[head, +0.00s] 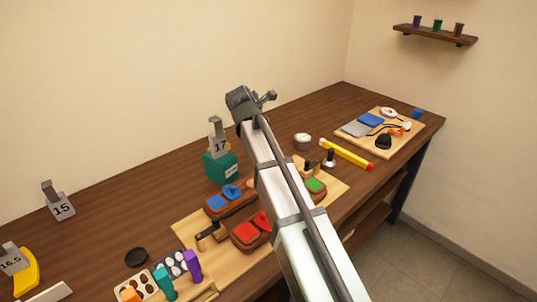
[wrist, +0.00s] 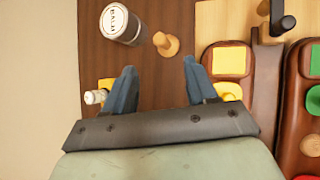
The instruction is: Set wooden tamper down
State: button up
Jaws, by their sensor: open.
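The wooden tamper (wrist: 165,43) shows in the wrist view as a small light-wood piece with a rounded knob. It is on the dark brown tabletop, beside the balm jar (wrist: 122,24). My gripper (wrist: 159,68) is open, with its two blue fingers apart and nothing held between them. In this view the tamper shows just past the fingertips, between their lines; I cannot tell the height gap. In the head view my arm covers the gripper, and I cannot make out the tamper there.
In the wrist view, a brown padded piece with a yellow patch (wrist: 230,60) lies close to the right finger. A dark-handled tool (wrist: 278,20) stands near it. In the head view, a green block (head: 221,167) and a yellow bar (head: 346,155) flank my arm.

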jog(key=w+f+n, duration=0.1)
jog(key=f, duration=0.2)
jog(key=w+d+f+n, duration=0.1)
jog(key=w+f, duration=0.1)
jog(key=f, duration=0.1)
jog(key=w+f+n+t+h, duration=0.1)
jog(key=w+f, duration=0.1)
jog(key=f, duration=0.1)
jog(key=shift+d+n, duration=0.25)
jog(key=shift+n, duration=0.05)
jog(key=shift+a+x, duration=0.15)
jog(key=shift+x, duration=1.15)
jog(key=shift+a+x, duration=0.1)
jog(key=shift+x, duration=1.25)
grip_shut()
